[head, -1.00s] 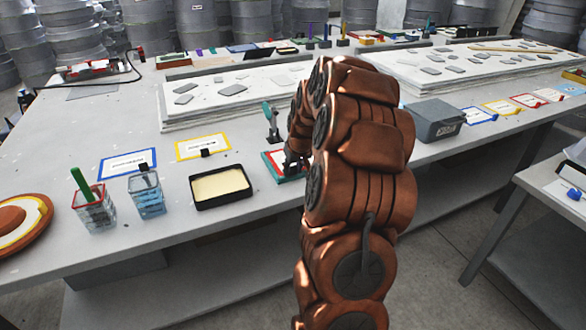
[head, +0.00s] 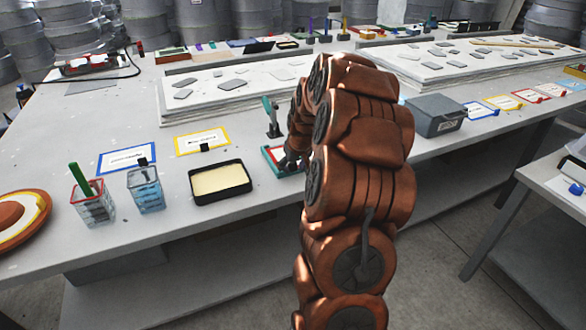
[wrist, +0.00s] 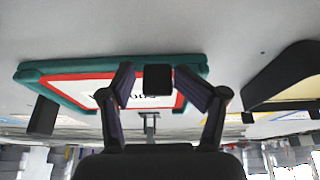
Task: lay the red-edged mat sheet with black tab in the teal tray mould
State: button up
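The teal tray mould (head: 290,174) lies on the bench, partly behind my arm in the head view. In the wrist view, which looks upside down, its teal rim (wrist: 60,68) surrounds the red-edged mat sheet (wrist: 82,76). The sheet also shows in the head view (head: 271,155); it lies inside the rim and looks flat. Its black tab (wrist: 158,78) stands between my gripper's fingertips (wrist: 155,70). A gap shows on each side of the tab, so my gripper is open around it. The far part of the sheet is hidden by my fingers.
A black tray with cream filling (head: 220,182) sits left of the mould. A teal upright clamp (head: 271,118) stands behind it. Blue-edged (head: 127,158) and yellow-edged (head: 203,140) sheets lie farther left. A grey box (head: 434,116) is right of my arm.

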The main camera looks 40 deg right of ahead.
jog(key=shift+r, duration=0.45)
jog(key=v, duration=1.1)
jog(key=shift+s, duration=0.2)
jog(key=shift+f, duration=0.15)
